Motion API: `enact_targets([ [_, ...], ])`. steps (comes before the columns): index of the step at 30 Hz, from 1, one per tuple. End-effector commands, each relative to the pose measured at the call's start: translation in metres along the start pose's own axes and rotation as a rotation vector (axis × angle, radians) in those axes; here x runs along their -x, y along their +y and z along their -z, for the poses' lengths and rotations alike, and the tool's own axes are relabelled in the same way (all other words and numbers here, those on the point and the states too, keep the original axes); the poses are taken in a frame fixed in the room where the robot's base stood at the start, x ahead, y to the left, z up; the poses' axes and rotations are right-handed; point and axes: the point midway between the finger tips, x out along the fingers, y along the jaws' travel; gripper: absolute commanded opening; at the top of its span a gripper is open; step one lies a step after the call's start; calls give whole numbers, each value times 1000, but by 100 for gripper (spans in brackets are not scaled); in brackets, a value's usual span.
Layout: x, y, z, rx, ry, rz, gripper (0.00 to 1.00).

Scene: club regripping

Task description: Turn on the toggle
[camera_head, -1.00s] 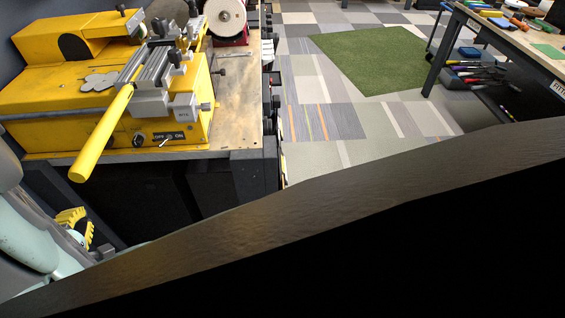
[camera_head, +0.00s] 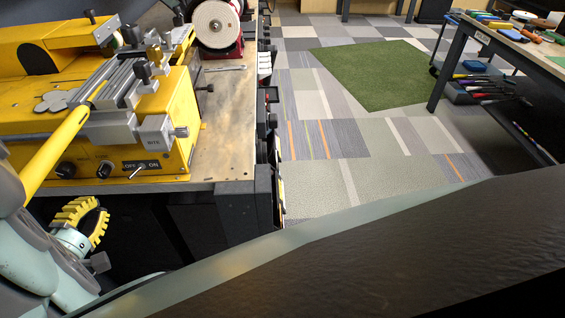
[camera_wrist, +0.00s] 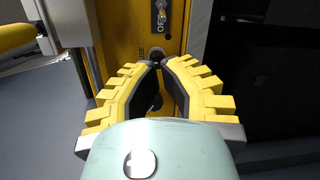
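The toggle (camera_head: 137,171) is a small metal lever on the front of the yellow machine (camera_head: 170,118), between the OFF and ON marks. In the head view its lever points down and left, toward the OFF side. The toggle also shows at the top of the wrist view (camera_wrist: 161,14). My gripper (camera_head: 101,207) has yellow ribbed fingers and is below and left of the toggle in the head view, apart from it. In the wrist view my gripper (camera_wrist: 158,66) has its fingertips brought together, with nothing seen held; the toggle lies beyond the tips.
Dark round knobs (camera_head: 105,169) sit left of the toggle. A yellow bar (camera_head: 55,150) slants down from the machine's clamp above my gripper. The wooden bench top (camera_head: 228,120) is mostly clear at right. A tool table (camera_head: 500,38) stands far right, beyond open carpet.

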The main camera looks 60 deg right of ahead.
Motion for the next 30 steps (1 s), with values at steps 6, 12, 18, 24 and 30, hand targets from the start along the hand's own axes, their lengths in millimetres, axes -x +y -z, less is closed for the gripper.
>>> enact_targets([
  [6, -28, 1, -3, 2, -12, 1, 0],
  [12, -61, 2, -3, 0, -11, 0, 0],
  [18, -86, 2, -2, -1, -7, -1, 0],
  [24, -97, 0, -2, 0, -7, 1, 0],
  [30, -98, 0, -2, 0, -6, 1, 0],
])
